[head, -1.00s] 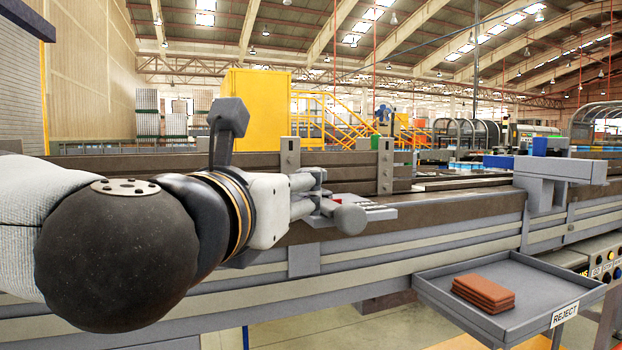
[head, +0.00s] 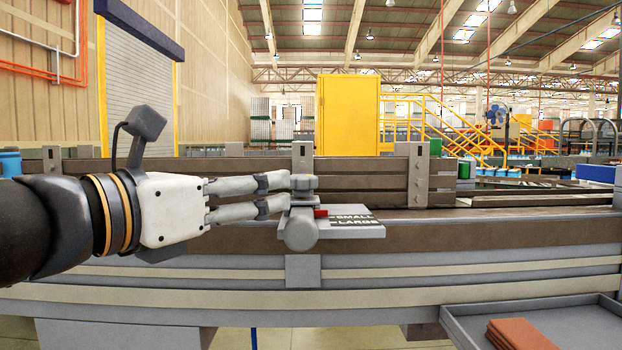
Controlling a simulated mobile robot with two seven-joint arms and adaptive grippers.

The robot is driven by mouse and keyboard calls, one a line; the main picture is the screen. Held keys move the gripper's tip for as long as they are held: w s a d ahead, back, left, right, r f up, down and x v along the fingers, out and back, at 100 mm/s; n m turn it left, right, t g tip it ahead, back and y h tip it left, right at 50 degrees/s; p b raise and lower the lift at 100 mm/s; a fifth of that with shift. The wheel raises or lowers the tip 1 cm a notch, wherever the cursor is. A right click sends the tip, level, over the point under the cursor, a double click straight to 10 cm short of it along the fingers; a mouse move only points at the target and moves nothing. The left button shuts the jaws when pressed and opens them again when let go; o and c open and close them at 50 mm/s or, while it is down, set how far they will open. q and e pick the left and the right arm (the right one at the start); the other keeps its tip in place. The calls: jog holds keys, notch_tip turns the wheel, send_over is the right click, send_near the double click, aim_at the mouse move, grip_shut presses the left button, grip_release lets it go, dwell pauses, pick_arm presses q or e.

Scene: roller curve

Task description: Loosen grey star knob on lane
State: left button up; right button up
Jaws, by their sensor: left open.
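The grey star knob (head: 303,182) sits on top of a small mount on the lane's near side. Beside it is a flat scale plate (head: 358,222) marked SMALL and LARGE, with a red pointer (head: 321,213). A rounded grey bar end (head: 301,231) faces me just below the knob. My left gripper (head: 287,192) comes in level from the left. It is open, with its two fingertips at the left side of the knob and its mount. The fingertips overlap the knob in the picture, so I cannot tell whether they touch it. My right gripper is not in view.
The brown lane rail (head: 480,229) runs across the picture, with dark guard boards (head: 362,181) and upright posts behind the knob. A grey tray (head: 462,328) with reddish-brown pieces (head: 518,334) stands at the lower right. The space above the knob is clear.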

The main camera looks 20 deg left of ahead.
aim_at(293, 181)
pick_arm(q)
jog(key=x, duration=1.2)
jog(key=shift+a, duration=0.25)
jog(key=c, duration=1.2)
jog(key=shift+y, duration=0.3)
